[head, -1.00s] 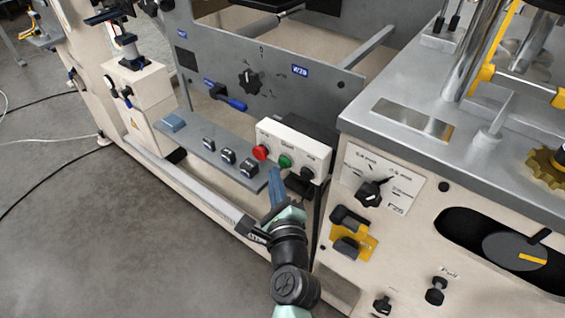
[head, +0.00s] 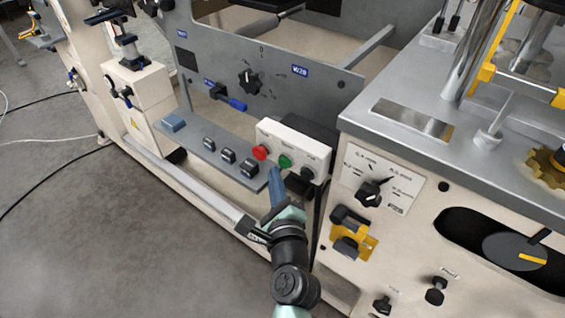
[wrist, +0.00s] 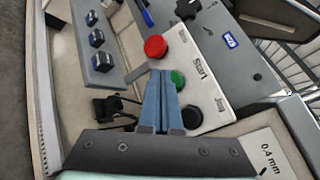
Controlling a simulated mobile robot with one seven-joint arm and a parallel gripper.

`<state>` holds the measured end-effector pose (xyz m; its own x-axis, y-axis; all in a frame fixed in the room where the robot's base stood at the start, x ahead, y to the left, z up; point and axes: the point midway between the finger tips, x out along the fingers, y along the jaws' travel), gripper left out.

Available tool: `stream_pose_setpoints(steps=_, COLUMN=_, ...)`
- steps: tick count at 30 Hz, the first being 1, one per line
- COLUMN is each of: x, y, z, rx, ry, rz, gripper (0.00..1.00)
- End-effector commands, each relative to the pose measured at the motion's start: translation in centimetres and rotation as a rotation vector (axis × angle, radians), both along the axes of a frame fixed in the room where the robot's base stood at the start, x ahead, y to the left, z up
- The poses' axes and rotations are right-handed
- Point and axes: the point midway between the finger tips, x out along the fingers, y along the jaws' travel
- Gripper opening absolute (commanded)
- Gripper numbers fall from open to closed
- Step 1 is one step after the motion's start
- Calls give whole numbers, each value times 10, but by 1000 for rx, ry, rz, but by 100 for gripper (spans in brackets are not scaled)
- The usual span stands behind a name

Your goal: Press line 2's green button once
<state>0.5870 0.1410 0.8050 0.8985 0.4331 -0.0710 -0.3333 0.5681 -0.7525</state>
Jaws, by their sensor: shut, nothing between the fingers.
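The green button (head: 285,161) is the middle one on a white button box, between a red button (head: 261,152) and a black button (head: 307,173). In the wrist view the green button (wrist: 177,79) shows just right of the fingertips, partly covered by them. My gripper (head: 273,170) is shut and empty, with its blue fingers pointing at the box. In the wrist view the closed fingers (wrist: 160,76) lie between the red button (wrist: 155,47) and the black button (wrist: 192,117). I cannot tell whether the tips touch the green button.
A grey ledge (head: 200,143) with several dark rocker switches lies left of the box. A machine cabinet with a rotary knob (head: 369,193) and a yellow latch (head: 352,240) stands close on the right.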

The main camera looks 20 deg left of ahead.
Motion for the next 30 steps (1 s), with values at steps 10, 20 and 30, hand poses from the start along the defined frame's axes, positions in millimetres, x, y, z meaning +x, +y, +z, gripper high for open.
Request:
stream_pose_setpoints(steps=10, x=7, y=-3, z=0, rx=0, ry=-1, rz=-1, gripper=0)
stream_pose_setpoints(steps=20, x=8, y=-3, z=0, rx=0, ry=0, rz=0, gripper=0)
stream_pose_setpoints(steps=30, x=11, y=-4, z=0, rx=0, ry=0, rz=0, gripper=0)
